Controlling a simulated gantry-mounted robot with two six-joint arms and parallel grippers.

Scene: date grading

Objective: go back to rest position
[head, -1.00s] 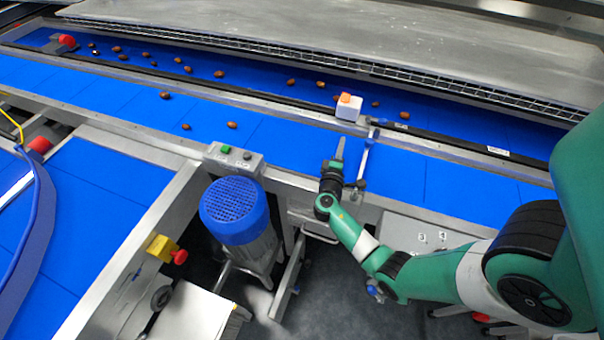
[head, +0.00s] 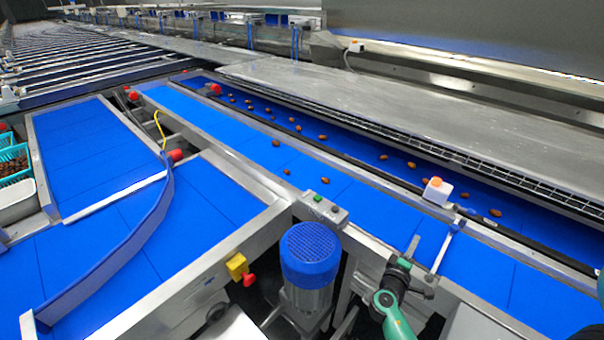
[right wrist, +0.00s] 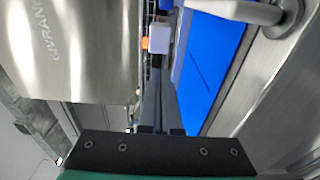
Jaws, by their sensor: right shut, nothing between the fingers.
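My right gripper (head: 412,247) is at the lower right of the head view, shut and empty. Its thin grey fingers point away from me over the near blue belt (head: 335,190), close to the metal front rail. In the right wrist view its fingers (right wrist: 160,95) lie together, with the blue belt to their right. My left gripper is in neither view. Several brown dates lie on the blue belts, such as one on the near belt (head: 276,143) and one on the far belt (head: 323,137).
A white box with an orange top (head: 437,191) stands on the divider beyond my right gripper. A blue-capped motor (head: 310,254) and a button box (head: 320,207) are left of it. A curved blue guide (head: 120,255) crosses the left belt. A teal crate (head: 12,158) stands far left.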

